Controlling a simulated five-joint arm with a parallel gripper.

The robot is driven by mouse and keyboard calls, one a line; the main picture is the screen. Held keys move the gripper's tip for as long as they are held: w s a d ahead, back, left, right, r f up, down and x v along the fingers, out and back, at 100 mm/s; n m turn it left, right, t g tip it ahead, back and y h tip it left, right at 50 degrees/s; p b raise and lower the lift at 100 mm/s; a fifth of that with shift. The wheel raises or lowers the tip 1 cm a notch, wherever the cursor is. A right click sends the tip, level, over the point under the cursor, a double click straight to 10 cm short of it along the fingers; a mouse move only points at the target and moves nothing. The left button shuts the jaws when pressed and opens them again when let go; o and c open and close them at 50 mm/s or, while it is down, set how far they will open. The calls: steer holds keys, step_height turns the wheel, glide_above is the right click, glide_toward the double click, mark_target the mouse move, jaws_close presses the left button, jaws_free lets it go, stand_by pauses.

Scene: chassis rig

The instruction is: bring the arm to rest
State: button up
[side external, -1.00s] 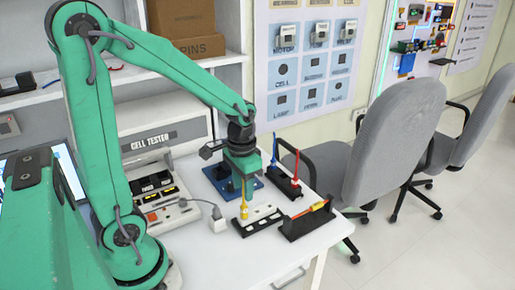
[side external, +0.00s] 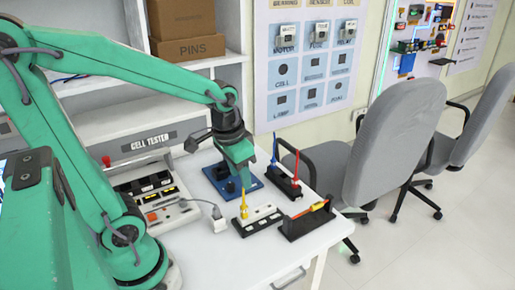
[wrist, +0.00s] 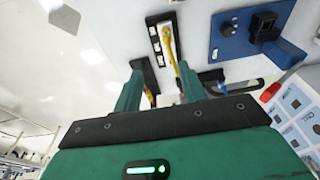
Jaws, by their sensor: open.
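My gripper (side external: 243,181) is above the white table (side external: 195,245), pointing down, near the upright yellow-handled probe (side external: 243,207). In the wrist view my gripper (wrist: 160,88) has its two fingers apart and nothing is visibly held between them. The probe (wrist: 168,42) stands in a black strip with white pads (side external: 262,219), beyond the fingertips in the wrist view. The fingertips look close to the probe's top in the side view; I cannot tell whether they touch. My arm reaches in from the left, its forearm sloping down to the wrist.
A blue plate with a dark fixture (side external: 222,184) lies behind the gripper. A black holder with blue and red probes (side external: 287,186) and a black stand with a yellow-red tool (side external: 305,224) are to the right.

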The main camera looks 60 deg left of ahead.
steer(key=s+d+r+t, duration=0.2)
steer(key=s+r+t, duration=0.1)
steer(key=s+r, duration=0.2)
steer(key=shift+s+d+r+t, duration=0.15)
steer(key=shift+d+r+t, duration=0.2)
steer(key=shift+r, duration=0.65)
stand_by(0.8)
